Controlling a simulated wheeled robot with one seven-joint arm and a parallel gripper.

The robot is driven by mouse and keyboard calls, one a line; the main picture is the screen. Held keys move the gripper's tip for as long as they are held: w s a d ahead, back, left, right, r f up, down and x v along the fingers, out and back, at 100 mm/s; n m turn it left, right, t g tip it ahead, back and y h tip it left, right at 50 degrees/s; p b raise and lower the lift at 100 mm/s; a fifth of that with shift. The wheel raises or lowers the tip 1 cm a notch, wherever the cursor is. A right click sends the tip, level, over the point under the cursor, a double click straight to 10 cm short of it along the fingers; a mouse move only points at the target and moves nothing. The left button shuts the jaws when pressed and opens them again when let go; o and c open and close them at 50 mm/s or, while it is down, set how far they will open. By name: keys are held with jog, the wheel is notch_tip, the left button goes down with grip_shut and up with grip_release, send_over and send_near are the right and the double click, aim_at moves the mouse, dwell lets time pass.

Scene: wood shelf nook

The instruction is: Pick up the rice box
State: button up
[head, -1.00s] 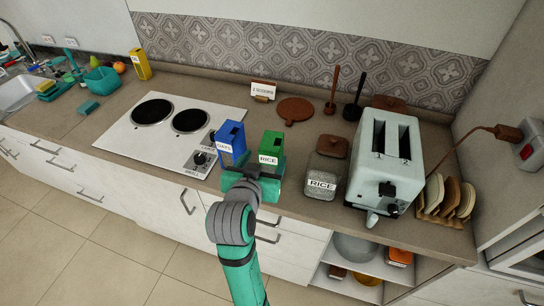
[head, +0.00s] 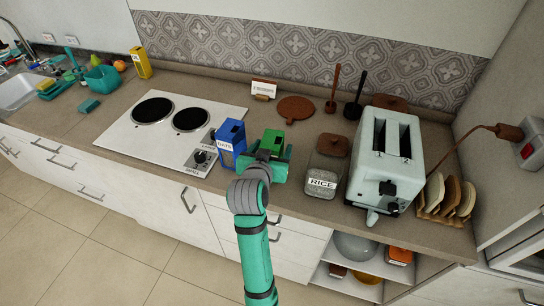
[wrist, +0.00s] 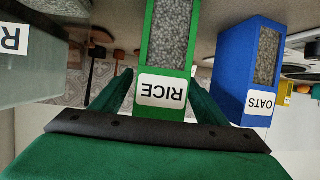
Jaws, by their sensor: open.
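The rice box is green with a white RICE label and a grey grain window; in the head view the rice box (head: 272,138) stands on the counter, partly hidden by my gripper. In the wrist view the rice box (wrist: 164,60) appears upside down, between the two fingers. My gripper (head: 268,160) is open, with one finger on each side of the box; the wrist view shows my gripper (wrist: 155,95) with no clear sign that the fingers press on it. The blue oats box (head: 231,143) stands just left of it.
A glass jar labelled RICE (head: 322,180) with a brown lid stands to the right, and the toaster (head: 384,165) is beyond it. The stovetop (head: 165,130) lies to the left. Bare counter shows behind the boxes.

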jog(key=shift+c, duration=0.7)
jog(key=c, duration=1.3)
jog(key=shift+r, duration=0.1)
jog(key=shift+r, duration=0.1)
